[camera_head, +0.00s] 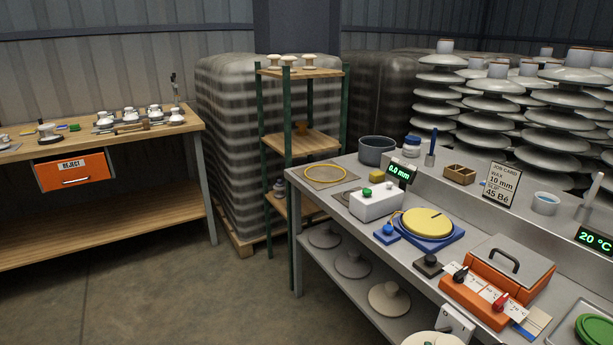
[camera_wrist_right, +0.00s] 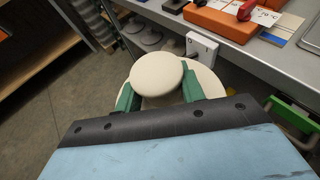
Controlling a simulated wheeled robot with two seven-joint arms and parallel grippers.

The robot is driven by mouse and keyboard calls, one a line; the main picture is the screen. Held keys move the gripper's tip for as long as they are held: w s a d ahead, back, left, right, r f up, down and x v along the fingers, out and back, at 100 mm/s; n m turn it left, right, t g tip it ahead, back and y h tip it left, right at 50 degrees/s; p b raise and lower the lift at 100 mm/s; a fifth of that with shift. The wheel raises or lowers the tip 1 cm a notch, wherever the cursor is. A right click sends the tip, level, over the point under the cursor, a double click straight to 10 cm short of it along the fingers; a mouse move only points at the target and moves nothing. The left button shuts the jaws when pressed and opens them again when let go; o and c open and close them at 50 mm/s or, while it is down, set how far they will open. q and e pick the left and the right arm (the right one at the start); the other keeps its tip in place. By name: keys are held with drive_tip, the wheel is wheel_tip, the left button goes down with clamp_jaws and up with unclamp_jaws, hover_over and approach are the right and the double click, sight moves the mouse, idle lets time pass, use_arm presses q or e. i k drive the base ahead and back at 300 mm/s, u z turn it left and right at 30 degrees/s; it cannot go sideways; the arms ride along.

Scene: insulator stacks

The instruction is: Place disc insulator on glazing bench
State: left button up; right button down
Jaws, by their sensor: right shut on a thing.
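A cream disc insulator (camera_wrist_right: 155,77) with a rounded top is held between the green fingers of my right gripper (camera_wrist_right: 157,95) in the right wrist view. The fingers are closed on its sides, and its wider disc shows beneath. Part of it shows at the bottom edge of the head view (camera_head: 432,339), in front of the grey metal bench (camera_head: 402,256). The bench carries a yellow round plate on a blue base (camera_head: 427,222), a white box with a green button (camera_head: 375,204) and an orange unit (camera_head: 497,280). My left gripper is not in view.
A white switch box (camera_head: 457,321) is on the bench front near the held insulator. A wooden table (camera_head: 130,150) with an orange reject drawer (camera_head: 73,169) stands left. Floor between (camera_head: 200,290) is clear.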

sight(326, 174)
drive_tip(key=u, duration=0.65)
drive_tip(key=i, duration=0.65)
drive_tip(key=u, duration=0.8)
drive_tip(key=i, duration=1.2)
drive_tip(key=z, duration=0.85)
drive_tip(key=i, duration=0.65)
drive_tip(key=z, duration=0.65)
